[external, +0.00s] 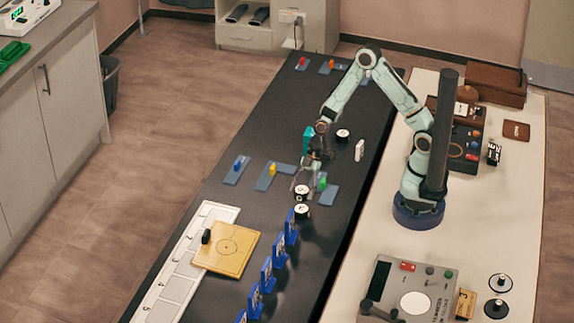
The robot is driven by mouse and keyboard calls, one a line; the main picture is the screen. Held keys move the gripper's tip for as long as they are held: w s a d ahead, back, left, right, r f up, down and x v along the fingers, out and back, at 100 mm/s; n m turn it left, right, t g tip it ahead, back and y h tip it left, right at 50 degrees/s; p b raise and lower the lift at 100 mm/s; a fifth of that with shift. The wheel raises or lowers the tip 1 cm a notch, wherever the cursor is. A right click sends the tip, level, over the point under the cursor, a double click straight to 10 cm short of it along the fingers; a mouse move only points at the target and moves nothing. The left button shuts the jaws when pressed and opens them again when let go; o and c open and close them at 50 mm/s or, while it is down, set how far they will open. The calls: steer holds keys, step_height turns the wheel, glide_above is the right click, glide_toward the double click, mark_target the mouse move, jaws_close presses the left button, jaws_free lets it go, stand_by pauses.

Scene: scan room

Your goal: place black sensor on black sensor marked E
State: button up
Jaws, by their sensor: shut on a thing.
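My gripper (305,183) is low over the dark table and shut on a black sensor (302,192) with a white top. A second black sensor (302,212) with a white top is just in front of the held one. Their edges are close in the picture, and I cannot tell whether they touch. A third black sensor (342,135) stands farther back, right of my forearm. Marks on the white tops are too small to read, so I cannot tell which is E. My fingers partly hide the held sensor.
Blue upright plates (267,274) stand in a row in front. A yellow board (228,248) and white numbered strip (171,285) lie at front left. Grey pads with blue (238,163), yellow (272,169) and green (323,182) pieces are nearby. A white upright piece (359,150) stands right.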

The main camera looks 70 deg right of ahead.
mark_target(302, 208)
steer(key=shift+f, duration=2.25)
steer(key=shift+f, duration=0.1)
steer(key=o, duration=1.2)
steer(key=v, duration=1.2)
steer(key=s+d+r+m+g+h, duration=0.1)
steer(key=s+r+m+h, duration=0.1)
steer(key=s+r+m, duration=0.4)
steer(key=s+d+r+m+g+h, duration=0.1)
steer(key=s+r+m+h, duration=0.2)
steer(key=s+r+m, duration=0.4)
steer(key=s, duration=0.7)
steer(key=shift+s+m+h, duration=0.3)
steer(key=shift+s, duration=0.05)
